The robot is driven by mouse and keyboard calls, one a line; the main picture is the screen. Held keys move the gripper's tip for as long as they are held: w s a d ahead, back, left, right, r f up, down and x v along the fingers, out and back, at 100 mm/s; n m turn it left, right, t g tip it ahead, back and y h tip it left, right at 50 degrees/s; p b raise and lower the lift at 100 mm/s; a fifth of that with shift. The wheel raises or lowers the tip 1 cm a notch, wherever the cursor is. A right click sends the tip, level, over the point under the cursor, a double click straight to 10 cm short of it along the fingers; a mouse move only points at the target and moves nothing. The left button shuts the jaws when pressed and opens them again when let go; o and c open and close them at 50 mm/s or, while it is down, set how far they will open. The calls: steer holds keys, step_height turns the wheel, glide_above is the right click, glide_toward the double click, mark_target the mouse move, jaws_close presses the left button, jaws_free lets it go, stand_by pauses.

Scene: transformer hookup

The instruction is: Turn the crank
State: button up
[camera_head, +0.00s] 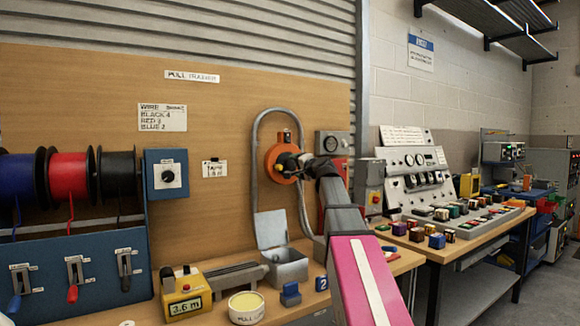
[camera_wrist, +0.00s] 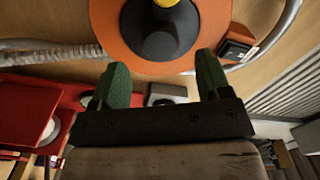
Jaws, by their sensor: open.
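An orange disc (camera_head: 272,158) with a dark hub is mounted on the wooden back panel in the head view; it looks like the crank's wheel. In the wrist view the orange disc (camera_wrist: 112,32) fills the top, with a black round knob (camera_wrist: 160,40) and a bit of yellow in front of it. My gripper (camera_wrist: 162,68) is open, its two green fingertips pointing at the disc, one on either side below the knob. Nothing is between the fingers. In the head view my gripper (camera_head: 298,164) is at the disc's right side and partly hides it; contact cannot be told.
A grey conduit (camera_head: 256,150) loops around the disc. An open metal box (camera_head: 285,262), a yellow meter (camera_head: 187,295) and a round tub (camera_head: 246,307) stand on the bench below. Wire spools (camera_head: 70,180) are at left; a control console (camera_head: 440,215) is at right.

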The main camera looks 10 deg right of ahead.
mark_target(291, 165)
steer(key=x, duration=0.5)
steer(key=shift+w+a, duration=0.15)
steer(key=shift+w, duration=0.2)
steer(key=shift+c, duration=0.4)
steer(key=c, duration=1.2)
steer(key=m, duration=1.4)
steer(key=shift+s+m, duration=0.1)
steer(key=shift+m, duration=0.2)
